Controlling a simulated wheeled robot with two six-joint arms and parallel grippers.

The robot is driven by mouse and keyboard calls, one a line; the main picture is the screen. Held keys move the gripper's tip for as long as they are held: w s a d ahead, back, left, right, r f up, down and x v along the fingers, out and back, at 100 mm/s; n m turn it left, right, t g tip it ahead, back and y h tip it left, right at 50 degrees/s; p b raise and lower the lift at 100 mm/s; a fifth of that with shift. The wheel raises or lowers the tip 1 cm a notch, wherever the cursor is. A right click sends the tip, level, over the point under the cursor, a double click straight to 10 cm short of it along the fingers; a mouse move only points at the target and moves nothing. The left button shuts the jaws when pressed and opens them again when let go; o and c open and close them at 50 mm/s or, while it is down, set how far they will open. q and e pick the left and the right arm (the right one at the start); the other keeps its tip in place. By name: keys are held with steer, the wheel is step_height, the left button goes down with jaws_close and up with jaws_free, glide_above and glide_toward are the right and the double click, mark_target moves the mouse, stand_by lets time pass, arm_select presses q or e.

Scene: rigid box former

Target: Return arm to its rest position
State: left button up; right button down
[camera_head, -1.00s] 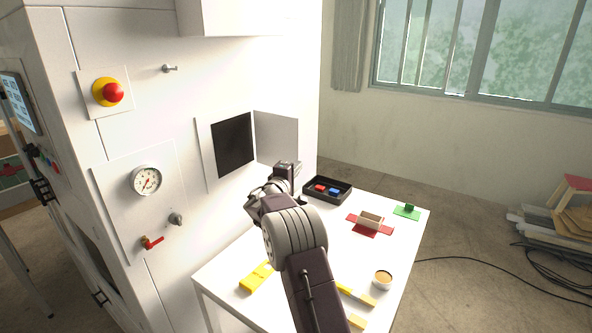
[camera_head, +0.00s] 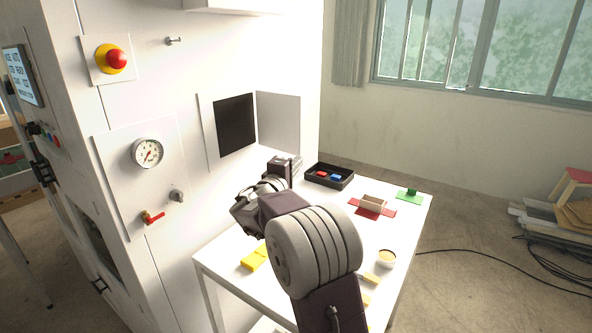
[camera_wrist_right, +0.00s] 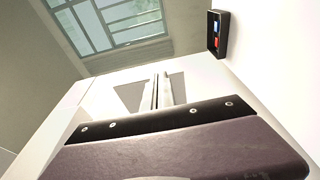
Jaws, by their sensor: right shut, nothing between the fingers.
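My right arm (camera_head: 310,245) reaches up from the bottom of the head view, bent over the white table. My right gripper (camera_head: 289,163) is beyond the wrist, beside the machine's front and left of the black tray. In the right wrist view its two fingers (camera_wrist_right: 161,92) are side by side, shut, with nothing between them. My left arm and gripper are not in view.
The white machine (camera_head: 150,80) with its dark opening (camera_head: 235,124) stands close on the left. On the table (camera_head: 225,262) are a black tray (camera_head: 338,185), a red piece with a tan block (camera_head: 373,206), a green piece (camera_head: 409,196), a yellow part (camera_head: 255,259) and a round cup (camera_head: 386,259).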

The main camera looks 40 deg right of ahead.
steer(key=s+a+f+m+g+y+p, duration=0.1)
steer(key=s+a+f+g+y, duration=0.1)
steer(key=s+a+f, duration=0.3)
steer(key=s+a+f+m+g+y+p, duration=0.1)
steer(key=s+a+f+g+y, duration=0.1)
steer(key=s+a+f+y, duration=0.2)
steer(key=s+a+f+m+g+y+p, duration=0.1)
steer(key=s+a+f+g+y, duration=0.2)
steer(key=s+a+f, duration=0.4)
steer(key=shift+s+f+m+y, duration=0.2)
steer(key=shift+s+f, duration=0.2)
steer(key=shift+f, duration=0.65)
steer(key=shift+s+f+m+y, duration=0.15)
steer(key=shift+s+f, duration=0.25)
steer(key=shift+f, duration=0.6)
steer(key=shift+s+f+m+y, duration=0.1)
steer(key=shift+s+f+y, duration=0.25)
steer(key=shift+f, duration=0.7)
steer(key=s+a+f+m+y, duration=0.1)
steer(key=s+a+f+y, duration=0.1)
steer(key=a, duration=0.4)
steer(key=s+a+f+m+y, duration=0.1)
steer(key=s+a+f+y, duration=0.2)
steer(key=a+f, duration=0.1)
steer(key=shift+s+a+g, duration=0.3)
steer(key=shift+a+g, duration=0.1)
steer(key=shift+a, duration=0.5)
steer(key=shift+s, duration=0.1)
